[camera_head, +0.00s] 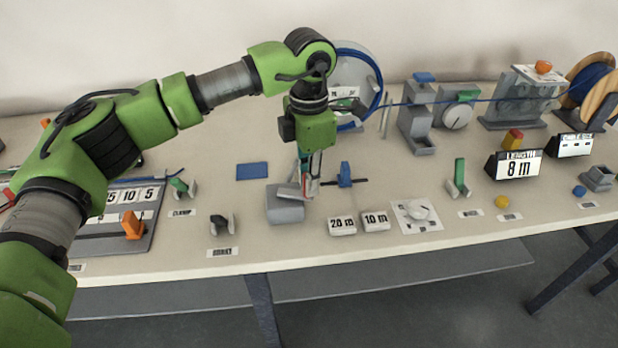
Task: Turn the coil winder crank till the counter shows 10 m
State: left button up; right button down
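The counter (515,166), a dark box with a white face, reads "LENGTH 8 m" at the right. The coil winder (368,68) is a pale upright disc with blue cable around its rim, at the back, partly hidden behind my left arm. Its crank is not clearly visible. My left gripper (309,188) points down in front of the winder, beside a grey block (285,207). Whether it touches the block, and whether its fingers are open or shut, I cannot tell. My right gripper is not in view.
Blue cable runs right past a grey guide (416,118) and a dial device (457,113) to a wooden reel (592,88). A blue clamp-like tool (345,178), "20 m" (342,226) and "10 m" (376,221) blocks sit nearby. A grey board (100,243) lies left.

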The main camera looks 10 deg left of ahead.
pick_arm(q)
jog(key=o, duration=0.3)
jog(key=shift+o, duration=0.2)
jog(key=shift+r, duration=0.1)
notch_tip(320, 180, up, 12)
dwell(2.0)
